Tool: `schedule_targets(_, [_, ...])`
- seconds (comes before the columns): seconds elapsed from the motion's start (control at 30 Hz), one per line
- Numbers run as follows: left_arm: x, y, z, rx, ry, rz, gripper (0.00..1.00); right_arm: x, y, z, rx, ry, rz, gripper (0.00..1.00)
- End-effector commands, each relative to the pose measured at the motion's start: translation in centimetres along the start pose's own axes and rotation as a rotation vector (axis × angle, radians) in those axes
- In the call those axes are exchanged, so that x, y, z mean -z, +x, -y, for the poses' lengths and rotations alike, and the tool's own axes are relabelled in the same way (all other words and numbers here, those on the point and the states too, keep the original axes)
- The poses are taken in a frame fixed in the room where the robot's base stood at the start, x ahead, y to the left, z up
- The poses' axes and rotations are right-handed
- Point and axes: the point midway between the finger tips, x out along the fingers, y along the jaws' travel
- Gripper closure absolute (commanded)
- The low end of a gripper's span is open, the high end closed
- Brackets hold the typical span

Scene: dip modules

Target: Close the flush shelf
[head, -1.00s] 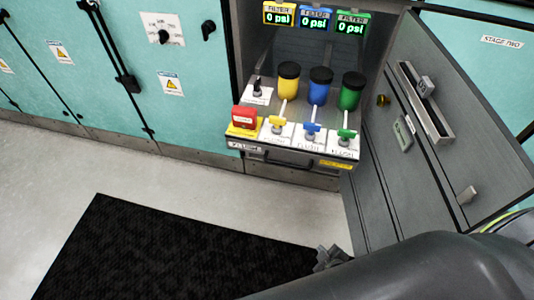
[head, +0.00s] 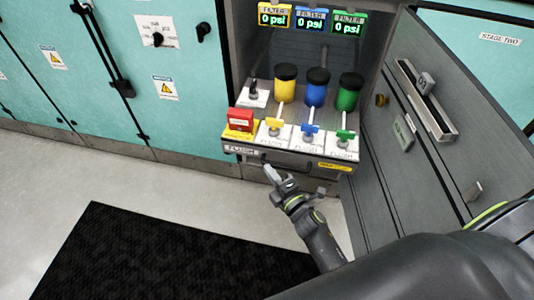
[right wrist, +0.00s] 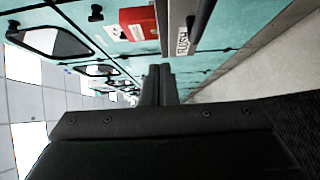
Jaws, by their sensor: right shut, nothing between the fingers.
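The flush shelf (head: 241,149) is pulled out of the open cabinet in the head view. It carries a red box, yellow, blue and green valves, and matching black-capped canisters. A dark bar handle (head: 288,166) runs along its front. My right gripper (head: 268,172) is shut and empty, low in front of the shelf near the left part of the handle. I cannot tell whether it touches. In the right wrist view the shut fingers (right wrist: 158,84) point toward the teal cabinets, with the shelf's FLUSH label (right wrist: 183,35) just above them. My left gripper is out of view.
The grey cabinet door (head: 425,115) stands open on the right, close to my right arm. Three filter displays (head: 310,19) read 0 psi above the shelf. Teal cabinets (head: 165,60) line the left. A black mat (head: 150,255) lies on the open floor.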

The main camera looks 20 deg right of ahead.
Motion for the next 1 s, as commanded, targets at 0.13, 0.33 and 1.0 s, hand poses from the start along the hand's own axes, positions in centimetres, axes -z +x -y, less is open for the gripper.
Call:
schedule_targets(0.13, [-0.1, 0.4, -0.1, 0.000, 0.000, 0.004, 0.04, 0.0, 3.1, 0.1, -0.002, 0.000, -0.001, 1.00])
schedule_targets(0.33, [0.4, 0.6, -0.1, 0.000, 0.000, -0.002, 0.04, -1.7, 5.5, 0.1, 0.001, -0.002, 0.000, 1.00])
schedule_targets(1.0, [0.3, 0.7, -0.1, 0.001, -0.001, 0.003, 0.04, -3.0, 6.8, 0.1, 0.001, 0.001, 0.001, 1.00])
